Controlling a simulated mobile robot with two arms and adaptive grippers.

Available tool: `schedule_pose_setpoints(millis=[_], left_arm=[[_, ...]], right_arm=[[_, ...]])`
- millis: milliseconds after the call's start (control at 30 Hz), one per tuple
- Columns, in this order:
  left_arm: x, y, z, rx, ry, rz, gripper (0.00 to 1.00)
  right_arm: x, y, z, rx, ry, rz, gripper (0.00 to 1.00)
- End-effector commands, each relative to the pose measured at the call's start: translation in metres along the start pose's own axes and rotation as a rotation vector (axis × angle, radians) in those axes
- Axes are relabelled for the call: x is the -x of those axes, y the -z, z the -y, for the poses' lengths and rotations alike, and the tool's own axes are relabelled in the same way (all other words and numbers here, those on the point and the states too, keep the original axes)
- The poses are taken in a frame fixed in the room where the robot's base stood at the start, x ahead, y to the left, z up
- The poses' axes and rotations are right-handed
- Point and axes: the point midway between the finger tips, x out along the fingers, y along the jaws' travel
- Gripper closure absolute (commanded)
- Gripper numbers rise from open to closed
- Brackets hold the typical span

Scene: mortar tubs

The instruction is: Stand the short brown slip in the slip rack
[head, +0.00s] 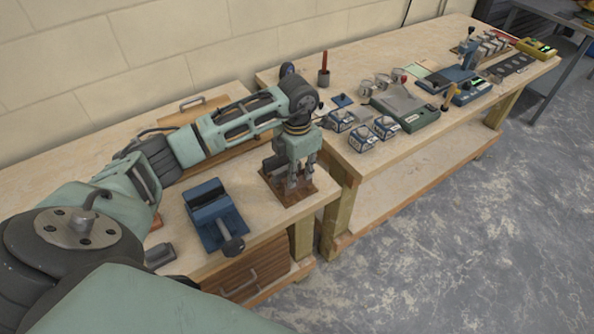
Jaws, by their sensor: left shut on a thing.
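My left gripper (299,184) points down over the right end of the near bench. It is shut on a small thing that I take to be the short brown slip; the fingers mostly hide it. Directly below and around the fingertips is a flat, square brown wooden board (276,184). I cannot tell whether it is the slip rack, nor whether the held thing touches it. No other slip rack is clear to me. My right gripper is not in view.
A blue vise (213,214) stands left of the board on the near bench (180,262). Blue-and-white boxes (362,139), a green-grey device (405,108) and a red-handled tool in a cup (324,72) stand on the far bench. A block wall runs behind.

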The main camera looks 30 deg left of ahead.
Motion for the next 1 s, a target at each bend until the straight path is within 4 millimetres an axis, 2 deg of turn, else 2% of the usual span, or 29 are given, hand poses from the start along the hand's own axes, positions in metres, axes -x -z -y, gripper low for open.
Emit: schedule_pose_setpoints(millis=[533, 800, 833, 1000], left_arm=[[-0.018, 0.000, 0.000, 0.000, 0.000, 0.000, 1.00], [-0.018, 0.000, 0.000, 0.000, 0.000, 0.000, 1.00], [-0.018, 0.000, 0.000, 0.000, 0.000, 0.000, 0.85], [-0.018, 0.000, 0.000, 0.000, 0.000, 0.000, 0.70]], right_arm=[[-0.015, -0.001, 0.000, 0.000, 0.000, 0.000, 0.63], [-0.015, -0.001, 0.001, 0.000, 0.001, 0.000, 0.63], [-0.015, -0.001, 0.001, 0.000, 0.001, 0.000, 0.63], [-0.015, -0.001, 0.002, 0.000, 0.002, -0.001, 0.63]])
